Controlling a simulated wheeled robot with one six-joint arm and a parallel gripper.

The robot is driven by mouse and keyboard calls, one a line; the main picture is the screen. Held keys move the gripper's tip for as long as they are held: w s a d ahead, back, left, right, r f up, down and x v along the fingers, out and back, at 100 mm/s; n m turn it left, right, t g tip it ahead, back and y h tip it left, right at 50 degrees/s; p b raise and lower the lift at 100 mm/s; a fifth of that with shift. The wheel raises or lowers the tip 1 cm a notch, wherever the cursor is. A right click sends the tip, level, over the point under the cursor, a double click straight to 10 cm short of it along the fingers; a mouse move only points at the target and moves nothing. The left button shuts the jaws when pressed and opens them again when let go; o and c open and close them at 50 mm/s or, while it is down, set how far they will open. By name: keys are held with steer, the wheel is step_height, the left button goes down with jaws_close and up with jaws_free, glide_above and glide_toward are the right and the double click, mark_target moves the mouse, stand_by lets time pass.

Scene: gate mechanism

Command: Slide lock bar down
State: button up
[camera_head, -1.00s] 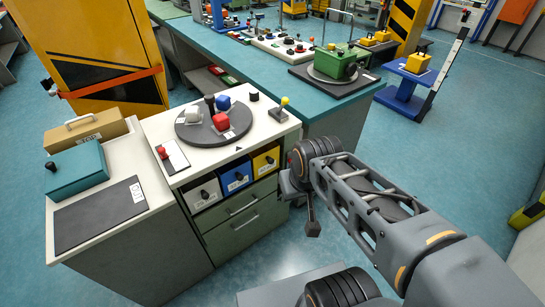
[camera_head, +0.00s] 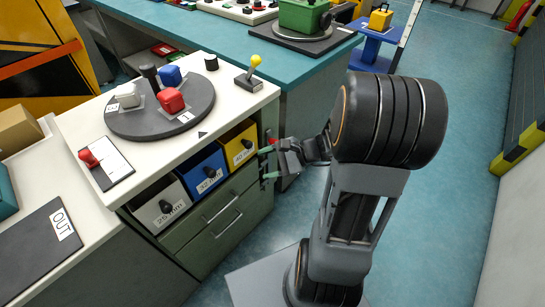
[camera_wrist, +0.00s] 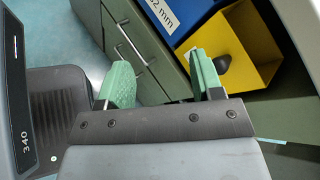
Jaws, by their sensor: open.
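My gripper (camera_head: 267,163) is open, its two green fingers beside the right front edge of the drawer cabinet, near the yellow bin (camera_head: 239,145). In the wrist view my gripper (camera_wrist: 160,68) shows nothing between its fingertips. The yellow bin (camera_wrist: 245,45) lies just beyond the right finger, which partly covers its dark knob (camera_wrist: 222,63). I cannot make out for sure which part is the lock bar. A small lever with a yellow ball (camera_head: 256,60) stands at the top's right corner.
The round grey turntable (camera_head: 140,121) holds red, blue and white blocks. A blue bin (camera_head: 204,170) and a white bin (camera_head: 160,207) sit left of the yellow one. Green drawers (camera_head: 222,221) with bar handles are below. Open floor (camera_head: 440,170) lies to the right.

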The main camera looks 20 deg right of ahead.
mark_target(273, 141)
steer(key=w+d+f+m+t+h+b, duration=0.2)
steer(key=d+f+m+t+b, duration=0.1)
steer(key=d+f+m+t, duration=0.35)
steer(key=w+d+f+m+t+h+b, duration=0.2)
steer(key=w+d+f+m+t+b, duration=0.1)
steer(key=d+f+m+t, duration=0.4)
steer(key=w+a, duration=0.1)
steer(key=w, duration=0.2)
steer(key=w+a+r+n+g+b, duration=0.1)
steer(key=w, duration=0.3)
steer(key=w+a+r+g, duration=0.1)
steer(key=w+a, duration=0.1)
steer(key=w, duration=0.1)
steer(key=shift+w+a+r+g, duration=0.1)
steer(key=shift+w+r+g, duration=0.15)
steer(key=shift+w, duration=0.1)
steer(key=shift+w+a+h, duration=0.2)
steer(key=shift+w+h, duration=0.1)
steer(key=shift+w, duration=0.15)
jaws_close()
